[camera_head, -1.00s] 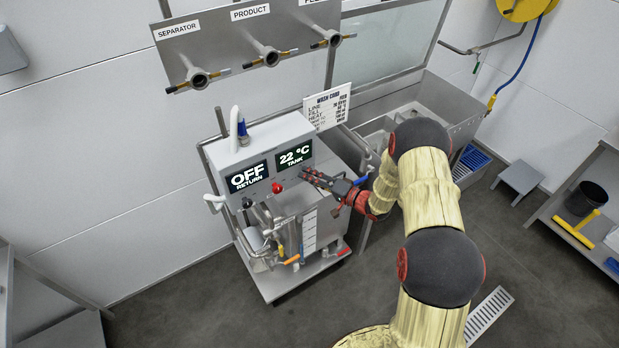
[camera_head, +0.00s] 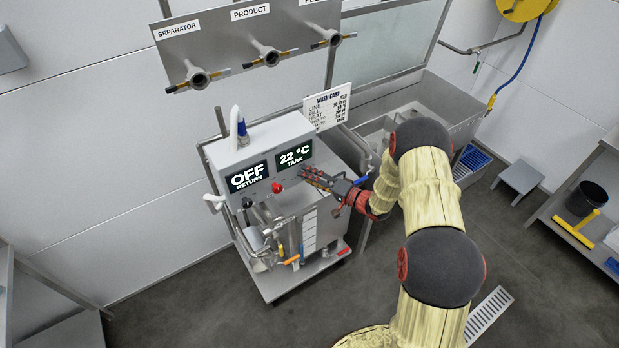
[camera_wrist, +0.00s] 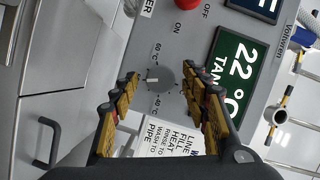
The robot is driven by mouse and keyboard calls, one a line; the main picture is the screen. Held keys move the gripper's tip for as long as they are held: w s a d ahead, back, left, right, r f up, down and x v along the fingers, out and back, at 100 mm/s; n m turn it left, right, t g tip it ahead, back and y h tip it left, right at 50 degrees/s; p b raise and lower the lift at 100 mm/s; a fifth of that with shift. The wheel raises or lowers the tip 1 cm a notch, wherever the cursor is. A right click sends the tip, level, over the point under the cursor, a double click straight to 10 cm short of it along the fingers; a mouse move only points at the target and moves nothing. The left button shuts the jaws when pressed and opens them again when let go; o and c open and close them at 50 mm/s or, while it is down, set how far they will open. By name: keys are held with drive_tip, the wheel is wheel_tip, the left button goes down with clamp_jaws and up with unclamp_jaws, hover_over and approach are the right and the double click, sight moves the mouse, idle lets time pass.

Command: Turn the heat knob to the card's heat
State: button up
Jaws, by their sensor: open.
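The heat knob (camera_wrist: 158,77) is a round grey dial on the panel in the wrist view, with a light pointer mark and printed "60 °C" and "40 °C" labels beside it. My gripper (camera_wrist: 165,90) is open, with one finger on each side of the knob; I cannot tell whether they touch it. In the head view my gripper (camera_head: 318,179) reaches over the tank unit's panel and hides the knob. The wash card (camera_head: 327,106) stands behind the unit; part of it (camera_wrist: 172,137) shows between my fingers. Its heat value is too small to read.
A red switch knob (camera_head: 277,187) marked ON and OFF sits close by on the panel. Displays read "22 °C TANK" (camera_head: 294,154) and "OFF RETURN" (camera_head: 247,177). A blue-handled valve (camera_head: 361,181) lies beside my wrist. Pipe ports (camera_head: 270,56) hang on the wall above.

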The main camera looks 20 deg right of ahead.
drive_tip(key=v, duration=1.1)
drive_tip(key=shift+s+d, duration=0.25)
